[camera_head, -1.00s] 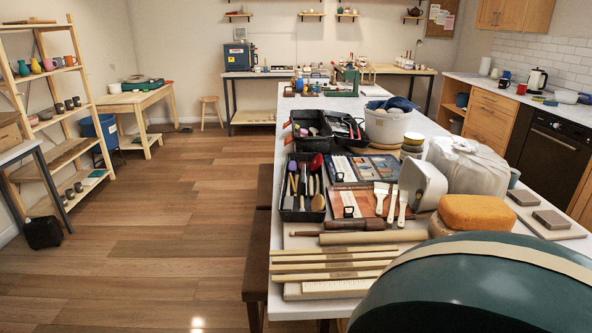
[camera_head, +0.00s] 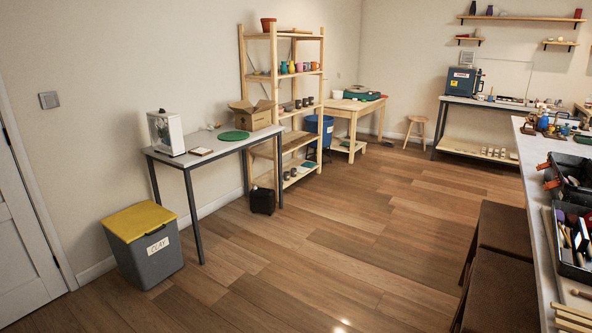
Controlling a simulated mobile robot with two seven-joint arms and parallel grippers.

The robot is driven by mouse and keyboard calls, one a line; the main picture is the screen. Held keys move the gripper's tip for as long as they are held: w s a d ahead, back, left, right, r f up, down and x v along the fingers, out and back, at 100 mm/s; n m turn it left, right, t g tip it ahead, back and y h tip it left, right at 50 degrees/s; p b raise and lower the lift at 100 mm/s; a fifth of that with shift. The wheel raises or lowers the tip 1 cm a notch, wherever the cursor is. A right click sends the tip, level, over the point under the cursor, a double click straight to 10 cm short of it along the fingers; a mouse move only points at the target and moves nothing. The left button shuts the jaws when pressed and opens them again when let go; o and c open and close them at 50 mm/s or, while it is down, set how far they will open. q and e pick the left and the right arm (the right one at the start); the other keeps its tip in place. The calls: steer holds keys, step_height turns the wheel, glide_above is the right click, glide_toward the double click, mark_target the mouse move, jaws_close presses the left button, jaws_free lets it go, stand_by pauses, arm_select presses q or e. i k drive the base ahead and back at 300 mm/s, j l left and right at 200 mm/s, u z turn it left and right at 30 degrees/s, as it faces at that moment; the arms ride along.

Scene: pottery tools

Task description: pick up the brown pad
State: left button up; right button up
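A small flat brownish thing with a pale edge (camera_head: 201,151) lies on the grey side table (camera_head: 215,144) against the left wall. It may be the brown pad, but it is too small to tell for certain. It lies between a white box-shaped device (camera_head: 166,133) and a green disc (camera_head: 233,136). Neither of my grippers is in view.
An open cardboard box (camera_head: 253,115) stands at the table's right end. A grey clay bin with a yellow lid (camera_head: 145,245) stands in front on the left. Brown stools (camera_head: 503,268) line the long worktable at right. The wooden floor (camera_head: 330,240) between is clear.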

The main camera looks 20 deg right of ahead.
mark_target(571, 220)
steer(key=i+j+z, duration=0.25)
steer(key=i, duration=0.3)
steer(key=i+j+z, duration=0.25)
steer(key=i+j, duration=0.2)
steer(key=i+z, duration=0.5)
steer(key=i, duration=0.2)
steer(key=i+j+z, duration=0.15)
steer(key=i+z, duration=0.35)
steer(key=i, duration=0.15)
steer(key=i+z, duration=0.4)
steer(key=i+j+z, duration=0.2)
steer(key=z, duration=0.2)
steer(key=i+j+z, duration=0.25)
steer(key=z, duration=0.15)
steer(key=i+j+z, duration=0.15)
steer(key=z, duration=0.3)
steer(key=i+j+z, duration=0.3)
steer(key=z, duration=0.15)
steer(key=i+j+z, duration=0.2)
steer(key=j+z, duration=0.15)
steer(key=z, duration=0.15)
steer(key=i+j+z, duration=0.1)
steer(key=j+z, duration=0.65)
steer(key=z, duration=0.15)
steer(key=i+j, duration=0.05)
